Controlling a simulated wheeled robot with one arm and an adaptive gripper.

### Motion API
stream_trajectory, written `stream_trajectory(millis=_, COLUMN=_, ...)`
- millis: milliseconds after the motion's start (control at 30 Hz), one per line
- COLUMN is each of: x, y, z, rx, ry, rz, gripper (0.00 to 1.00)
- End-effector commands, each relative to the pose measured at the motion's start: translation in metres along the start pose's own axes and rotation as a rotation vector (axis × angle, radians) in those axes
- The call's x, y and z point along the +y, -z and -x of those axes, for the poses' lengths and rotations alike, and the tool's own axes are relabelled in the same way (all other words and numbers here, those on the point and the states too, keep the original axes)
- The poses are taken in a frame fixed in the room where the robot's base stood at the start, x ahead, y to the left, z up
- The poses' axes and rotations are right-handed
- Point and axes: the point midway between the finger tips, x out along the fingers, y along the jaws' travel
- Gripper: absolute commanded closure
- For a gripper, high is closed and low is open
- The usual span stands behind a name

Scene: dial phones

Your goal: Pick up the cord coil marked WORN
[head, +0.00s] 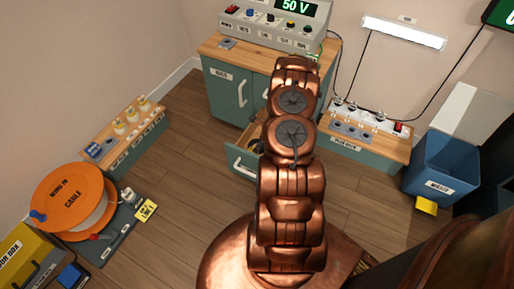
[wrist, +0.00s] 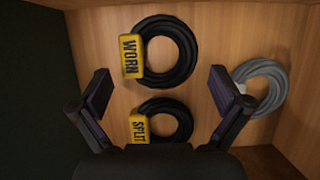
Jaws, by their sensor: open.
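The cord coil marked WORN (wrist: 176,51) is a black ring with a yellow tag (wrist: 132,57) on its left side. It lies on the wooden floor of the drawer, at the top middle of the wrist view. My gripper (wrist: 164,82) is open and empty, its two fingers spread left and right. The WORN coil shows beyond and between the fingertips, and I see no contact. A second black coil, tagged SPLIT (wrist: 166,121), lies nearer, between the fingers. In the head view my arm hides most of the open drawer (head: 242,158) and my gripper.
A grey coil (wrist: 262,86) lies to the right, partly behind the right finger. Drawer walls rise at the left and right. In the head view, a workbench (head: 225,85), a blue waste bin (head: 440,170) and an orange cable reel (head: 68,195) stand around clear wooden floor.

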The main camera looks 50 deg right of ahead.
Motion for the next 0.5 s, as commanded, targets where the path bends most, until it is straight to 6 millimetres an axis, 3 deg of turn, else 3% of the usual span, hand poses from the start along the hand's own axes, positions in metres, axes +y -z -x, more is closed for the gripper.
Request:
stream_trajectory(millis=233, x=-0.001, y=-0.003, z=-0.029, rx=-0.001, ry=0.001, rz=0.000, gripper=0.00)
stream_trajectory(millis=500, x=-0.001, y=-0.004, z=-0.031, rx=-0.001, ry=0.000, rz=0.000, gripper=0.00)
